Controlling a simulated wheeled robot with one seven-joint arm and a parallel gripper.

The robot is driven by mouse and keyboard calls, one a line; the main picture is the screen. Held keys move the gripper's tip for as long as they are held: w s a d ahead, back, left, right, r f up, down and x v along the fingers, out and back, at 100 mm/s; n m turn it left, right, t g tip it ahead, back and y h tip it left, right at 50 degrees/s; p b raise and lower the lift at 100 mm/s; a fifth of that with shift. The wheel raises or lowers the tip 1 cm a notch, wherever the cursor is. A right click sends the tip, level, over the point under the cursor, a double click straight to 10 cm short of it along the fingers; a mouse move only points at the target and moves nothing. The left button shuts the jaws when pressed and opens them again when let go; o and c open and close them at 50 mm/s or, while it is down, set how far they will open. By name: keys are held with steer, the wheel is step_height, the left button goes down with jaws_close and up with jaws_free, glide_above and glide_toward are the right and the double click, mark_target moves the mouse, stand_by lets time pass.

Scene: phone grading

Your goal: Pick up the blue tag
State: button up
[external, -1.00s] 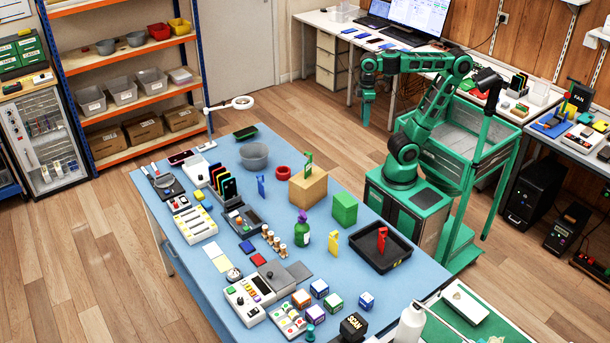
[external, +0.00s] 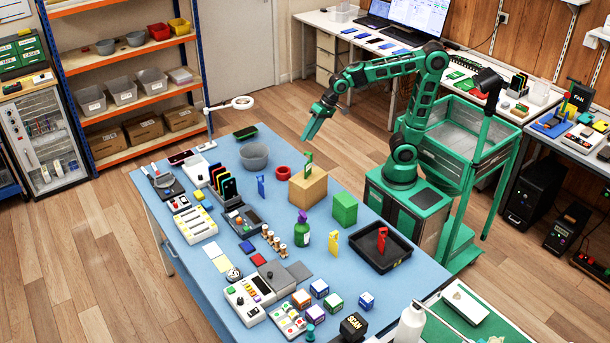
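The blue tag (external: 261,187) stands upright on the blue table (external: 190,268), left of a cardboard-brown block. My gripper (external: 308,138) is in the air beyond the table's far edge, above and to the right of the blue tag and well apart from it. Its fingers point down and to the left. They are too small here to tell whether they are apart, and nothing is seen hanging from them.
The brown block (external: 308,188) with a green tag (external: 308,160) on top stands right of the blue tag. A red ring (external: 283,173), a grey bowl (external: 254,156), a green block (external: 344,208) and a purple-topped green bottle (external: 303,231) stand nearby. A yellow tag (external: 334,241) and a red tag (external: 381,240) stand further right.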

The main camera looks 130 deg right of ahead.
mark_target(261, 186)
steer(key=w+f+m+t+y, duration=0.1)
steer(key=w+m+t, duration=0.4)
steer(key=w, duration=0.5)
steer(key=w+d+r+m+t, duration=0.7)
steer(key=m, duration=1)
step_height(261, 186, down, 23)
steer(key=w+f, duration=0.1)
steer(key=w, duration=0.6)
steer(key=shift+d, duration=0.1)
jaws_close()
